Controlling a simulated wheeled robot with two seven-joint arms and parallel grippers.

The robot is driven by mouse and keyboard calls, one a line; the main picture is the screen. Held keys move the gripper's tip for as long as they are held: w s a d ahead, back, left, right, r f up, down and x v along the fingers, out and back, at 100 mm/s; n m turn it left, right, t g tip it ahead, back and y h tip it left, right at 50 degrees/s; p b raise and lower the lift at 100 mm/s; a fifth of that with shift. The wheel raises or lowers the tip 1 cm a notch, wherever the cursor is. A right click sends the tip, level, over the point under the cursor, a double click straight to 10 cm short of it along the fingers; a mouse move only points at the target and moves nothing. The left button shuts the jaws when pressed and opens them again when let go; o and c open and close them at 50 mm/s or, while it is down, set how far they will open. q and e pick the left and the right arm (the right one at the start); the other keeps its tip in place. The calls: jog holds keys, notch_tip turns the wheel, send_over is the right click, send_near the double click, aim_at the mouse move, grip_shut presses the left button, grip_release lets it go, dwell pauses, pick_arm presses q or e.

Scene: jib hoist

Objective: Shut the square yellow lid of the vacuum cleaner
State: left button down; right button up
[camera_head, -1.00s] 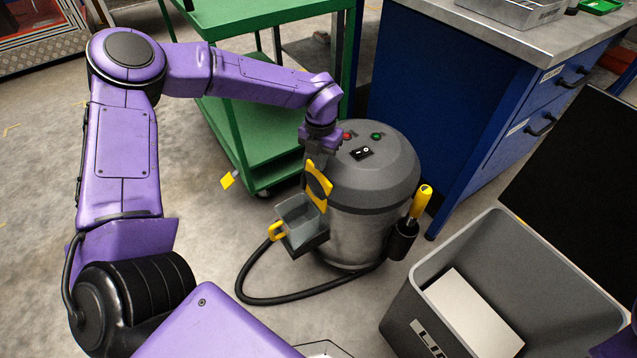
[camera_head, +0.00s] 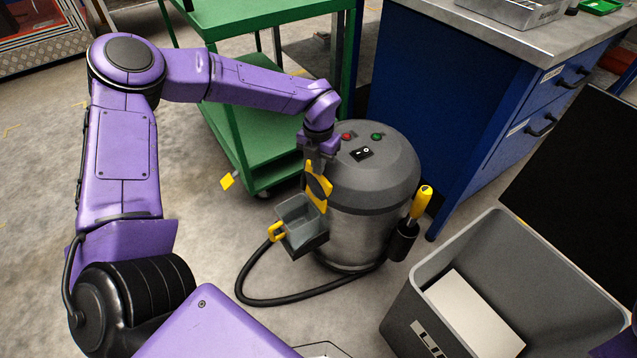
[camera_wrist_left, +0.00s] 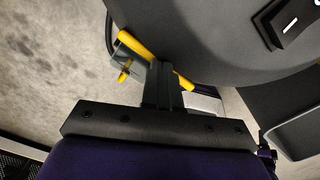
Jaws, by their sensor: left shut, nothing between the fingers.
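The vacuum cleaner (camera_head: 375,175) is a grey drum standing on the floor. Its square yellow lid (camera_head: 322,198) stands steeply up on the drum's left side, above an open grey box (camera_head: 302,222). A dark round patch is in the lid's middle. My left gripper (camera_head: 317,168) is shut and empty, pointing down right at the lid's upper part. In the left wrist view the shut fingers (camera_wrist_left: 162,88) cross in front of the lid (camera_wrist_left: 136,46), hiding its middle; I cannot tell whether they touch it. My right gripper is not in view.
A black hose (camera_head: 260,298) curves on the floor. A yellow-handled tool (camera_head: 421,202) sits in a holder on the drum's right. A green cart (camera_head: 240,130) stands behind, a blue workbench (camera_head: 440,100) at right, and a grey bin (camera_head: 560,260) at front right.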

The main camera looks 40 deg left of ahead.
pick_arm(q)
jog(key=shift+s+a+r, duration=0.1)
jog(key=shift+s+r, duration=0.05)
jog(key=shift+s, duration=0.1)
jog(key=shift+s, duration=0.1)
jog(key=shift+s+a+f+p, duration=0.2)
jog(key=shift+s+f+p, duration=0.05)
jog(key=shift+s+p, duration=0.25)
jog(key=shift+s, duration=0.1)
jog(key=shift+s+a+p, duration=0.2)
jog(key=shift+s+p, duration=0.25)
jog(key=shift+s, duration=0.1)
dwell(0.4)
